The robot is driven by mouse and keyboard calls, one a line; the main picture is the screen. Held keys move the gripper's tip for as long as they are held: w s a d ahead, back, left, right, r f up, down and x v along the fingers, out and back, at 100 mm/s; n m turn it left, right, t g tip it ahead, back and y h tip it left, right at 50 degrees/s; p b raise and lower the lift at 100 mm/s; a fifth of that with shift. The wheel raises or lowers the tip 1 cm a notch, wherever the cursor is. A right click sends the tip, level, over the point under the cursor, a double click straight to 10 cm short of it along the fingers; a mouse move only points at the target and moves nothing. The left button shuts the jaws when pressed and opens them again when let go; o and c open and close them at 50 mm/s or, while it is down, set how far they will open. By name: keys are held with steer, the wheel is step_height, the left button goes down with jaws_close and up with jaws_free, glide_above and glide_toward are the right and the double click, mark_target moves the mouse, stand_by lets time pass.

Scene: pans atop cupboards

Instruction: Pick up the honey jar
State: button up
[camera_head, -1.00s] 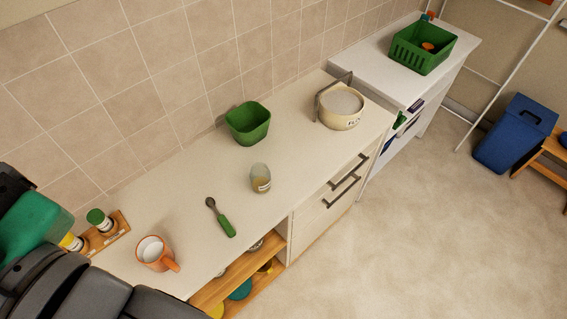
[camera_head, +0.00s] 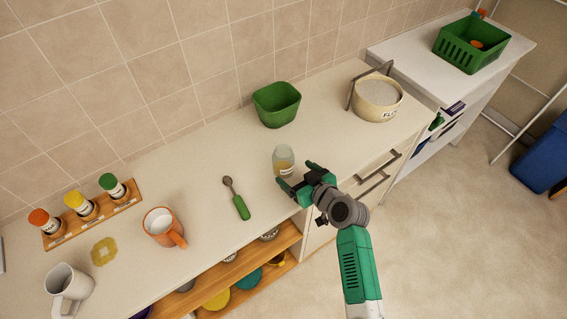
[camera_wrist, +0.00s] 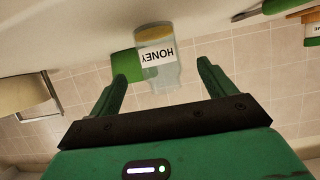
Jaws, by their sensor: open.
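The honey jar (camera_head: 284,160) is a small clear jar with amber contents, upright on the pale counter. In the wrist view the honey jar (camera_wrist: 157,58) appears upside down, its white HONEY label facing me. My gripper (camera_head: 298,176) is at the counter's front edge, just in front of the jar. In the wrist view my gripper (camera_wrist: 162,72) is open, and the jar shows between its two green fingers, slightly left of centre. The fingers do not appear to be closed on it; how far the jar reaches between them I cannot tell.
Drawer handles (camera_head: 372,180) stick out below the counter edge.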

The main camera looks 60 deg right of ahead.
mark_target(288, 165)
steer(key=x, duration=0.4)
steer(key=r+x, duration=0.1)
steer(key=x, duration=0.2)
steer(key=shift+w+d+r+p, duration=0.1)
steer(key=shift+d+p, duration=0.15)
steer(key=shift+p, duration=0.05)
steer(key=shift+w+d+f, duration=0.15)
steer(key=shift+w+f, duration=0.1)
steer(key=shift+w, duration=0.05)
steer(key=c, duration=1.2)
